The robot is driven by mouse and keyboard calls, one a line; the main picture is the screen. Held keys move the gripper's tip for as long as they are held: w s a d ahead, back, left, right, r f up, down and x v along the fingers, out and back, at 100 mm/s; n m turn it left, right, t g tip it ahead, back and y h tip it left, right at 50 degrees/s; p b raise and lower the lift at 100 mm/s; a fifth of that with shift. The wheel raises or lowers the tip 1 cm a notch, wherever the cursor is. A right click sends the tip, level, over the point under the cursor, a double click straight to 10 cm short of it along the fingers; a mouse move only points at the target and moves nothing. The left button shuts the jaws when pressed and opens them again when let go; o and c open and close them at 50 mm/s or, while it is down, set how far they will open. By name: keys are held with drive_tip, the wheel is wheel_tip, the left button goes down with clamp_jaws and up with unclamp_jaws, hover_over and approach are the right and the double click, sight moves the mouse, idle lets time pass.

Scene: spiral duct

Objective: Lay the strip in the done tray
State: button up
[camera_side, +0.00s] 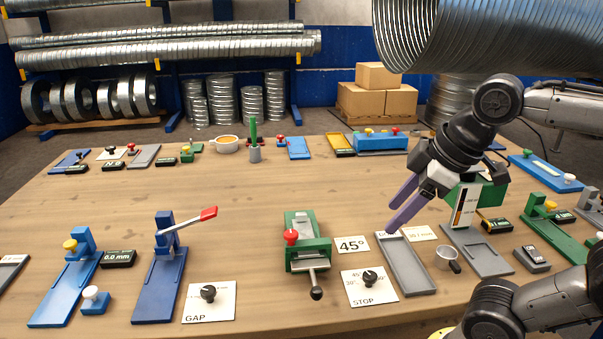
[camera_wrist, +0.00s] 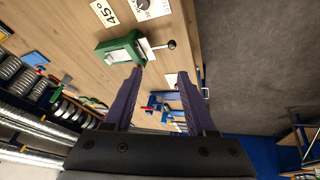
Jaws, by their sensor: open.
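My gripper (camera_side: 391,219) has two purple fingers, spread apart with nothing between them. It hangs tilted above the far end of a shallow grey tray (camera_side: 432,288), which looks empty. A small label at the tray's far end is partly hidden behind the fingers, so I cannot read it. To the left stands a green fixture (camera_side: 325,247) with a red knob, a lever with a dark ball end and a grey metal piece on top. I cannot tell whether that piece is the strip. The wrist view shows the fingers (camera_wrist: 160,72) apart, with the green fixture (camera_wrist: 116,44) beyond them.
A 45° card (camera_side: 352,245) and a STOP dial card (camera_side: 369,288) lie between fixture and tray. A small metal cup (camera_side: 445,257) and an upright gauge plate (camera_side: 467,206) stand right of the tray. Blue tools (camera_side: 165,280) are at left. The middle tabletop is clear.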

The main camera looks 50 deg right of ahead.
drive_tip(key=w+d+r+n+g, duration=0.1)
drive_tip(key=w+d+r+n, duration=0.15)
drive_tip(key=w+r, duration=0.5)
drive_tip(key=n+g, duration=0.2)
drive_tip(key=g, duration=0.2)
hover_over(301, 213)
wheel_tip(301, 213, down, 15)
wheel_tip(301, 213, down, 13)
drive_tip(key=shift+r, duration=0.1)
drive_tip(key=shift+c, duration=0.2)
